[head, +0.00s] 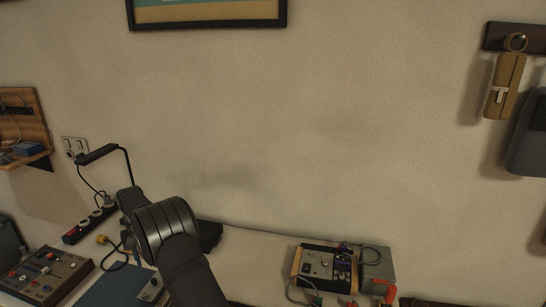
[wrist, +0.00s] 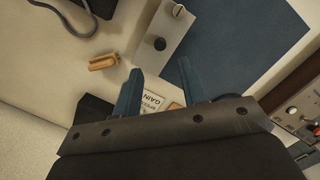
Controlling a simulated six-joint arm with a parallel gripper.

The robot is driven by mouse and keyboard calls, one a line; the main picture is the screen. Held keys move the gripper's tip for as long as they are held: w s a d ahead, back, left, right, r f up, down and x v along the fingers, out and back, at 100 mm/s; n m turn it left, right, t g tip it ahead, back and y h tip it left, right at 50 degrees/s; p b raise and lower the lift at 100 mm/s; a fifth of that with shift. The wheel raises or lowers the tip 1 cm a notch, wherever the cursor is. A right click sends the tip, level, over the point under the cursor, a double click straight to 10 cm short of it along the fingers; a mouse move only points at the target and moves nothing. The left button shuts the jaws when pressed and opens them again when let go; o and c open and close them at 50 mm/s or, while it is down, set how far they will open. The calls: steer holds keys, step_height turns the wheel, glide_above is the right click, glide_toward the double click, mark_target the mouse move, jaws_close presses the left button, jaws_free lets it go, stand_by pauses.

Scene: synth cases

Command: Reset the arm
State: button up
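My gripper (wrist: 158,66) shows in the wrist view with its two blue fingers spread apart and nothing between them. It is above the bench, near a small metal box with a dark knob (wrist: 172,24) and the edge of a blue mat (wrist: 235,40). In the head view my dark arm rises from the bottom edge, left of the middle. The fingers cannot be made out there.
A tan clip-like piece (wrist: 103,62) and a label card reading GAIN (wrist: 152,101) lie near the fingers. A knobbed console (head: 45,276), a power strip (head: 88,226) and a wood-sided panel box (head: 325,266) stand on the bench. The wall above is mostly bare.

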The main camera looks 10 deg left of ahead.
steer(key=f, duration=0.5)
steer(key=s+d+f, duration=0.1)
steer(key=f, duration=0.2)
steer(key=shift+f, duration=0.3)
steer(key=shift+r, duration=1.6)
